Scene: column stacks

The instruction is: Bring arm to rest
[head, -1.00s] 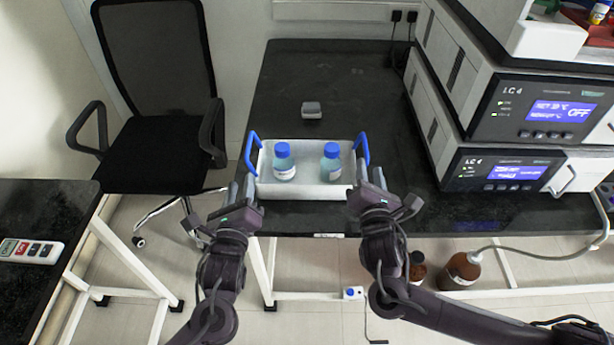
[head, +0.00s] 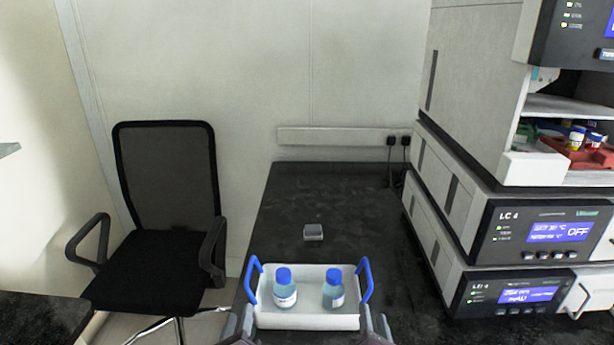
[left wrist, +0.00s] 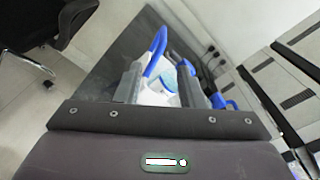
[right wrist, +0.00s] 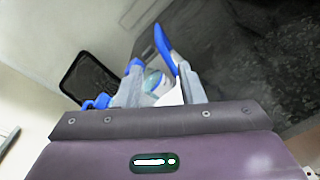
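A white tray (head: 305,321) with two blue handles stands on the dark bench near its front edge. Two blue-capped bottles, the left one (head: 285,290) and the right one (head: 333,291), stand upright in it. My left gripper (head: 240,322) is at the tray's left end and my right gripper (head: 372,325) at its right end, both cut off by the bottom edge of the head view. In the left wrist view (left wrist: 159,75) and the right wrist view (right wrist: 161,75) the fingers are apart. A blue handle rises beyond them, with no clear grip on it.
A small grey object (head: 313,232) lies on the bench (head: 320,195) behind the tray. Stacked LC instruments (head: 525,235) fill the bench's right side. A black chair (head: 160,240) stands to the left. The bench behind the tray is mostly clear.

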